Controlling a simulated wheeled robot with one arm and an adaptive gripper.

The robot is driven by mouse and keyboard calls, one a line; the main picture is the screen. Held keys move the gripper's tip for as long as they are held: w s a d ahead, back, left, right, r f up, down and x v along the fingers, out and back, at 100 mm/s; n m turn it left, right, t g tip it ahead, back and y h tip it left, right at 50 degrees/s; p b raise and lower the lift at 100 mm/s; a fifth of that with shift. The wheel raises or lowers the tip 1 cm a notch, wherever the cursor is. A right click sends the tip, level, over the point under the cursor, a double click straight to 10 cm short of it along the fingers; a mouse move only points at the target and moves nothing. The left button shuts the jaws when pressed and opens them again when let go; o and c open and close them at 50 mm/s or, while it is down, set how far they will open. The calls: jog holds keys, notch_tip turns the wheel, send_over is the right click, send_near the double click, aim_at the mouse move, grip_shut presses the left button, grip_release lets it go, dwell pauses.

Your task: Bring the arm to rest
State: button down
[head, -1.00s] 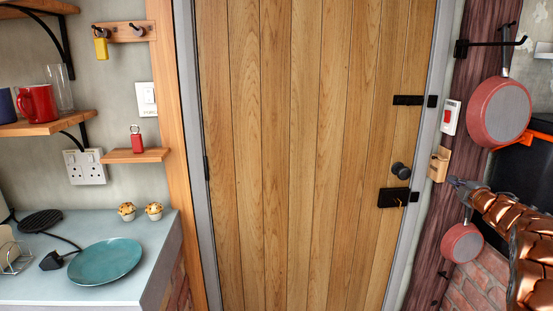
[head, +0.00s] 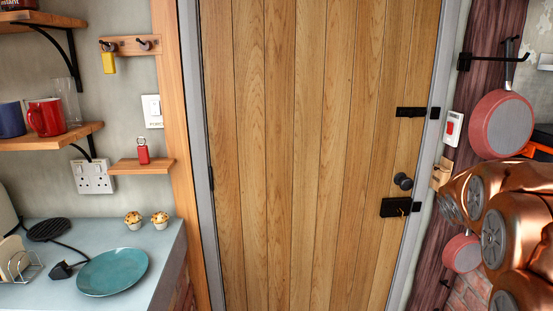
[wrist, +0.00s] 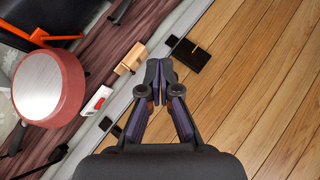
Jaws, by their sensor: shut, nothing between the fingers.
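My gripper (wrist: 158,72) shows in the wrist view with its two fingers closed together and nothing between them. It points toward the wooden door (wrist: 240,90) and the black lock plate (wrist: 187,55), with no visible contact. In the head view my copper-coloured arm fills the right edge, and the gripper itself cannot be made out there. The door (head: 310,150) stands shut, with a dark knob (head: 403,181) and a key in the lock plate (head: 395,207).
Red pans (head: 500,125) hang on the right post near my arm. A small wooden holder (head: 441,172) and a switch (head: 452,128) are beside the door frame. On the left, a counter (head: 160,255) holds a teal plate (head: 112,271) and two muffins (head: 133,219).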

jog(key=s+a+f+m+g+y+p, duration=0.1)
jog(key=s+a+f+g+y, duration=0.1)
jog(key=s+a, duration=0.7)
jog(key=s+a+f+m+g+y+p, duration=0.1)
jog(key=s+a+f+g, duration=0.3)
jog(key=s+a, duration=0.5)
jog(key=s+a+f+m+g+y+p, duration=0.1)
jog(key=s+a+f+g+y, duration=0.2)
jog(key=s+a, duration=0.7)
jog(key=s+g, duration=0.1)
jog(key=s, duration=1.3)
jog(key=shift+s+g, duration=0.3)
jog(key=shift+s, duration=0.05)
jog(key=c, duration=1.9)
grip_release()
